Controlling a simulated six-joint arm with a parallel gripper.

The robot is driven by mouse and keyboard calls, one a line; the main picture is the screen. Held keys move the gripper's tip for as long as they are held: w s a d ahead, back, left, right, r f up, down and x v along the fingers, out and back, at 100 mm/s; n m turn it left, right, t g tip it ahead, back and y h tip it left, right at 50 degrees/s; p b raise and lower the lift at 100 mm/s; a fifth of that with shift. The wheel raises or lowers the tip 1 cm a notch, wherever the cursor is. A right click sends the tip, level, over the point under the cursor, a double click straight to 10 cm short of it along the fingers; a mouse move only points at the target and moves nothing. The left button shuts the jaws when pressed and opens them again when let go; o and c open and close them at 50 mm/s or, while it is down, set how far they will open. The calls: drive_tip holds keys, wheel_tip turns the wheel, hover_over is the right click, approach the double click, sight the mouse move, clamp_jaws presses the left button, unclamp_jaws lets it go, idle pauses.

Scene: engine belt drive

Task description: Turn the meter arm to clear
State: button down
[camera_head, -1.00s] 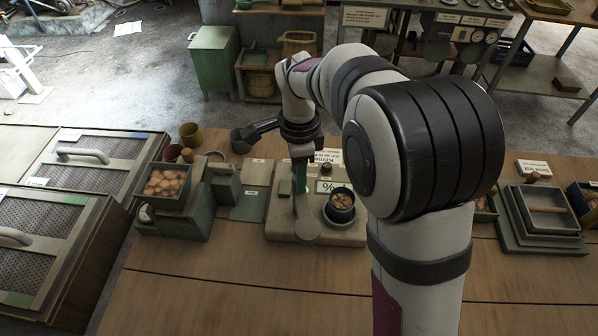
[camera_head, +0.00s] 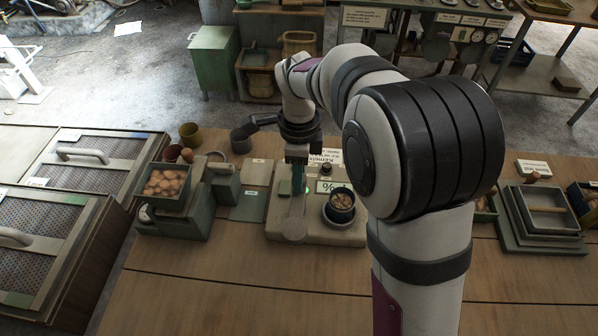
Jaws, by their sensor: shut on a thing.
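The moisture-meter-like unit (camera_head: 270,228) is a beige box on the bench with a green-lit "%" display (camera_head: 327,187). Its grey meter arm (camera_head: 295,229) ends in a round disc and points toward the front, left of the dark cup (camera_head: 341,201) of brown kernels on a round seat. My gripper (camera_head: 298,187) points down over the unit and is shut on the meter arm; the grip itself is small and partly hidden. The disc stands apart from the cup.
A green device with a hopper of brown nuts (camera_head: 166,184) stands to the left. A dark pot (camera_head: 240,141) stands behind. Stacked trays (camera_head: 543,212) sit at the right. The bench front (camera_head: 230,292) is clear.

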drive_tip(key=c, duration=0.5)
unclamp_jaws()
drive_tip(key=shift+r, duration=0.1)
wheel_tip(320, 180, up, 16)
drive_tip(key=shift+f, duration=0.2)
